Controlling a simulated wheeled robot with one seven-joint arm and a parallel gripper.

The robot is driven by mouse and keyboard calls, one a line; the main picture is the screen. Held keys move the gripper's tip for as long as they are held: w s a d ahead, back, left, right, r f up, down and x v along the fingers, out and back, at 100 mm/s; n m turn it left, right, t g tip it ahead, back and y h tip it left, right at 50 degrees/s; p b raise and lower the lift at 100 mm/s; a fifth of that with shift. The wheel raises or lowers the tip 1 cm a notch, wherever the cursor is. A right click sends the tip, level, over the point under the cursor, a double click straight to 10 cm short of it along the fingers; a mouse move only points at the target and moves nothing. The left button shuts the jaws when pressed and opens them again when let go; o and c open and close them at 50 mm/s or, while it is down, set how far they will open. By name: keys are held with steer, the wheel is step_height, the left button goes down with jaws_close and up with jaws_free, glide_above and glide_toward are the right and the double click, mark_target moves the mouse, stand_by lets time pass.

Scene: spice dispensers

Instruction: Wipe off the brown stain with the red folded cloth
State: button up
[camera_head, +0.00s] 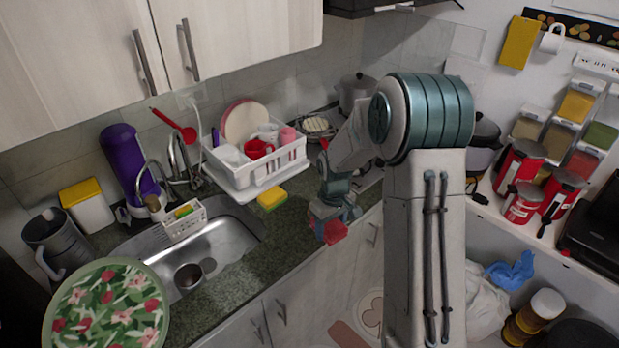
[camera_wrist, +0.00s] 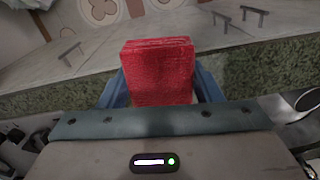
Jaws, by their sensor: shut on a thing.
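The red folded cloth (camera_wrist: 158,72) is held between the two blue fingers of my gripper (camera_wrist: 157,92) in the wrist view. In the head view the cloth (camera_head: 331,232) hangs below my gripper (camera_head: 329,216), around the front edge of the dark green counter (camera_head: 245,240). I cannot tell whether the cloth touches anything. I cannot make out the brown stain in either view; it may be hidden behind my arm or gripper.
A yellow-green sponge (camera_head: 272,199) lies on the counter left of my gripper. A white dish rack (camera_head: 258,172) with dishes stands behind it. The steel sink (camera_head: 222,240) is further left. Cabinet fronts (camera_head: 290,295) drop below the counter edge. My arm blocks part of the right side.

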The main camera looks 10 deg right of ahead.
steer(key=w+a+r+n, duration=0.2)
steer(key=w+r+n, duration=0.3)
steer(key=r+n, duration=0.4)
steer(key=shift+a+r+n, duration=0.15)
steer(key=shift+r+n, duration=0.1)
steer(key=shift+n, duration=0.15)
